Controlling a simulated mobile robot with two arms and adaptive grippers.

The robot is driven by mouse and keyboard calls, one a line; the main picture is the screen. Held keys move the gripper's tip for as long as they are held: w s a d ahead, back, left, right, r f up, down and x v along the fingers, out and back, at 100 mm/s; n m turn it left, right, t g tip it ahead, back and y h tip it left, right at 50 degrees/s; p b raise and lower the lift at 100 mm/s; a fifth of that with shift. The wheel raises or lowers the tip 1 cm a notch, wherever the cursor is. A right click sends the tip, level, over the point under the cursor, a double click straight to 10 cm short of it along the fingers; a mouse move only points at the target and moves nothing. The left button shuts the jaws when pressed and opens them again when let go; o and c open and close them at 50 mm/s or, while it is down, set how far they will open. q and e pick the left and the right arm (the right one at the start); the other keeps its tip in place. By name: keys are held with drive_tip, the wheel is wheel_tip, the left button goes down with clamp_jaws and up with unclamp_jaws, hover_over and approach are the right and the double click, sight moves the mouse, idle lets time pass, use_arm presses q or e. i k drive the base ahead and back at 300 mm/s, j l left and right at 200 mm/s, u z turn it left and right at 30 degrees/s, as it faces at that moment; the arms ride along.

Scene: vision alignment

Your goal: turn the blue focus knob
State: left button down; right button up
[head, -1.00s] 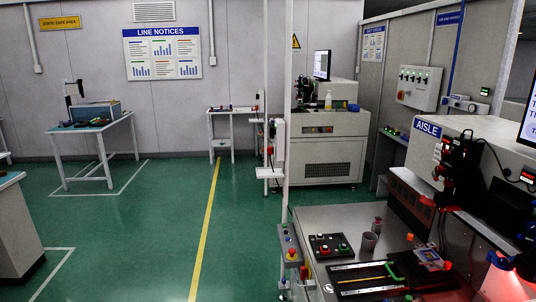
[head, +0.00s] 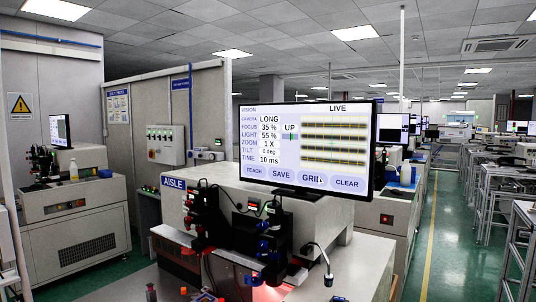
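The vision station's black camera assembly (head: 205,220) stands below the monitor at the centre. A second black camera column (head: 272,238) is to its right. Several small blue knobs (head: 263,245) show on the left side of this right-hand column; I cannot tell which is the focus knob. Small red knobs (head: 187,224) sit on the left assembly. The monitor (head: 306,150) shows LIVE, with FOCUS at 35 %, LIGHT 55 % and ZOOM 1 X. Neither of my grippers is in view.
The grey machine housing (head: 320,215) marked AISLE is behind the cameras. A bent lamp or cable arm (head: 325,262) rises from the metal worktop at the right. Red light glows under the right column. An open aisle with a yellow line (head: 430,235) runs at the far right.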

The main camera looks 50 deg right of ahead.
sight(262, 245)
drive_tip(key=z, duration=1.7)
